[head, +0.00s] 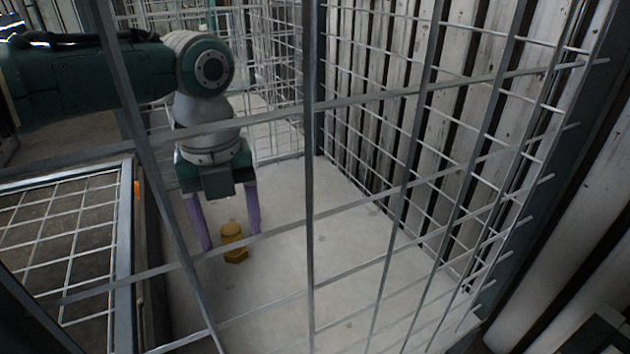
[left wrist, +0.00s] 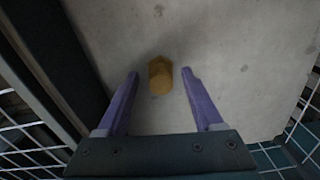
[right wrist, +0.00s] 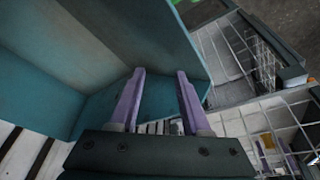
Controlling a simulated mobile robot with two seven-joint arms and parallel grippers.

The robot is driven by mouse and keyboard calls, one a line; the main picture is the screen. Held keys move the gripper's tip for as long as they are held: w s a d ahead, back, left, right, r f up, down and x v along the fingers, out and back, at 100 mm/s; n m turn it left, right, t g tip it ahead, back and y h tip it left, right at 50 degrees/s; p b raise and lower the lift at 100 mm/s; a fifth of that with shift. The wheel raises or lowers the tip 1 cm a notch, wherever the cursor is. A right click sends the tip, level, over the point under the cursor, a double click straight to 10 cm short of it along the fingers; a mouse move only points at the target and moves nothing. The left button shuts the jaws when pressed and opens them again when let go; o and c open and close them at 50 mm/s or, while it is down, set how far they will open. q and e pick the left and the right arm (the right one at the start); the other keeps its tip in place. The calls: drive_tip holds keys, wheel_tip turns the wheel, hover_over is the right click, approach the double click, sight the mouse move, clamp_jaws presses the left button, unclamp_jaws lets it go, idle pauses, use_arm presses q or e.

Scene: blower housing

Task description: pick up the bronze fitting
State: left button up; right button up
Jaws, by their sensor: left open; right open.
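The bronze fitting (head: 235,243) is a small yellow-brown piece with a hexagonal base, standing on the pale floor inside a wire-mesh cage. In the left wrist view the fitting (left wrist: 160,76) lies centred ahead of and between the fingertips, with a gap on both sides. My left gripper (head: 232,238) is open, pointing down into the cage, its purple fingers on either side of the fitting. It also shows in the left wrist view (left wrist: 161,75). My right gripper (right wrist: 159,74) is open and empty in the right wrist view, near a teal panel, away from the fitting. It is not visible in the head view.
The mesh wall (head: 310,200) of the cage stands between the head camera and the fitting. An opened mesh panel (head: 65,235) lies at the left. A dark wall (left wrist: 50,75) runs left of the fitting in the left wrist view. The pale floor (head: 340,240) right of the fitting is clear.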

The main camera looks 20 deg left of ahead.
use_arm(q)
drive_tip(key=shift+c, duration=0.2)
clamp_jaws()
idle(0.4)
